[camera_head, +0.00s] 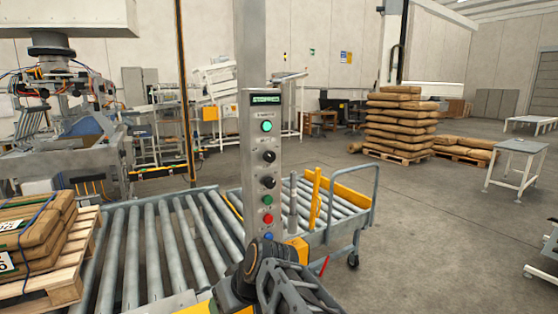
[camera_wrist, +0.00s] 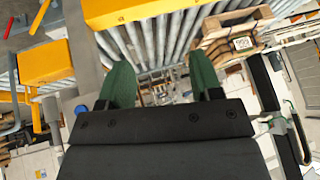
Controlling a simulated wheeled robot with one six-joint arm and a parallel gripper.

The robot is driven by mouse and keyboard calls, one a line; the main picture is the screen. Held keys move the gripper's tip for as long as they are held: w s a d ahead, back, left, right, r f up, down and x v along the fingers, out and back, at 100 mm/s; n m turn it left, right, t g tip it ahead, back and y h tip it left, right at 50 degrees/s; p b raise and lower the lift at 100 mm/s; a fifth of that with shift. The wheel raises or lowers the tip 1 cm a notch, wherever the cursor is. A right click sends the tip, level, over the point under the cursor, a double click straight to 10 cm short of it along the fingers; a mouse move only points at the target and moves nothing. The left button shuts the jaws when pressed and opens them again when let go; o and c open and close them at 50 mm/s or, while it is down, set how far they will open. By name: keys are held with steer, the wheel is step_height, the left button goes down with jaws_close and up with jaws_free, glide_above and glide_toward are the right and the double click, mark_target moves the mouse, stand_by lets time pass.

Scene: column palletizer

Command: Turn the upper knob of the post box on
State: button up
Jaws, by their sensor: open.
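The post box (camera_head: 282,170) is a narrow grey panel on an upright post, in the middle of the head view. A lit green display and a lit green button are at its top. The black upper knob (camera_head: 268,157) is below them, with a similar lower knob (camera_head: 268,182) under it. Further down are green, red and blue buttons. In the wrist view my gripper (camera_wrist: 162,82) has two green fingers standing wide apart, with nothing between them. The knobs cannot be made out there. My arm reaches up from the bottom of the head view, below the box.
A roller conveyor (camera_head: 158,250) lies left of and behind the post. A pallet with brown sacks (camera_head: 30,235) stands at the left edge. A cart with rollers and a yellow side (camera_head: 345,195) is close on the right.

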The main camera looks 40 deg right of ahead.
steer(key=w+d+r+t+b, duration=0.1)
steer(key=w+d+r+t, duration=0.25)
steer(key=d+r, duration=0.4)
steer(key=n+t+h+b, duration=0.15)
steer(key=t+h, duration=0.25)
steer(key=t, duration=0.4)
glide_toward(271, 157)
steer(key=w+p, duration=0.1)
steer(key=w, duration=0.2)
steer(key=w+p, duration=0.2)
steer(key=w, duration=0.1)
steer(key=w+d+p, duration=0.1)
steer(key=w, duration=0.2)
steer(key=shift+w+p, duration=0.3)
steer(key=c, duration=0.9)
